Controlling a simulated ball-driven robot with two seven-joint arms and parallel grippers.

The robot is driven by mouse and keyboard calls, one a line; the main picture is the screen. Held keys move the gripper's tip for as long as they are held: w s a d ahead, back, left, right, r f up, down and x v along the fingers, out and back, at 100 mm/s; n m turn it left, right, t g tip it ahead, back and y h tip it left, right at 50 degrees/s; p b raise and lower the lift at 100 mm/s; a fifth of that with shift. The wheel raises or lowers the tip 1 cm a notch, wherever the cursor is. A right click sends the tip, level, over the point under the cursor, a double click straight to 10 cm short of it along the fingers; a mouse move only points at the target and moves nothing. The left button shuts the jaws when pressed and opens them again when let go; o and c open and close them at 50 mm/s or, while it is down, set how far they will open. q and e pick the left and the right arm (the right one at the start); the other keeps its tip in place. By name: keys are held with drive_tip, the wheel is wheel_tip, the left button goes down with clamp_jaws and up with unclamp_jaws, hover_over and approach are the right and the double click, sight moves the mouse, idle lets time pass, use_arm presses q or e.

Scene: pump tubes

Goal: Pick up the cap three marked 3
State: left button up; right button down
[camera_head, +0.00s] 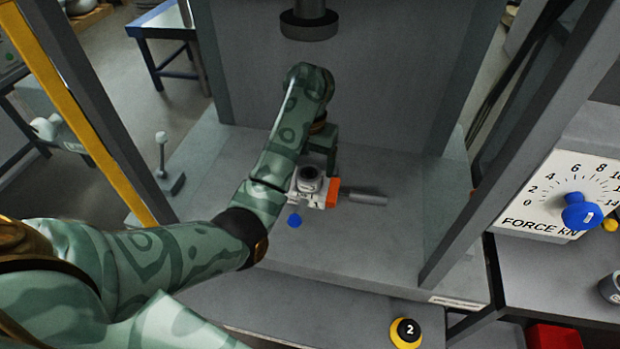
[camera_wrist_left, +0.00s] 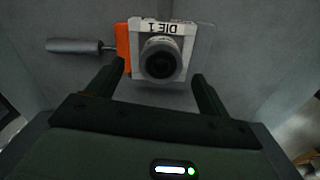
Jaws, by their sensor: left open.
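No cap with a readable 3 shows in either view. My left gripper (camera_head: 322,163) is over the grey press bed, just behind a white die block (camera_head: 309,190) with an orange part on its right. In the left wrist view, the gripper (camera_wrist_left: 158,88) is open, and its two fingers point toward the block marked DIE 1 (camera_wrist_left: 184,27). A round grey piece with a dark centre (camera_wrist_left: 160,61) sits on the block, lying between the finger lines with nothing gripped. A dark grey round piece (camera_head: 611,288) is cut off at the right edge; its mark is unreadable. My right gripper is out of view.
A yellow and black button marked 2 (camera_head: 406,332) is at the front. A force dial with a blue knob marked 1 (camera_head: 580,214) is at right. A press ram (camera_head: 309,25) hangs above the bed. Slanted frame posts stand left and right.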

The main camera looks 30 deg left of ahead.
sight(309, 172)
use_arm(q)
wheel_tip(309, 172, down, 4)
drive_tip(key=shift+a+r+b, duration=0.1)
drive_tip(key=shift+r+b, duration=0.05)
drive_tip(key=shift+b, duration=0.6)
drive_tip(key=shift+f, duration=0.25)
drive_tip(key=shift+r, duration=0.15)
drive_tip(key=c, duration=1.4)
drive_tip(key=shift+o, duration=0.2)
drive_tip(key=shift+r, duration=0.1)
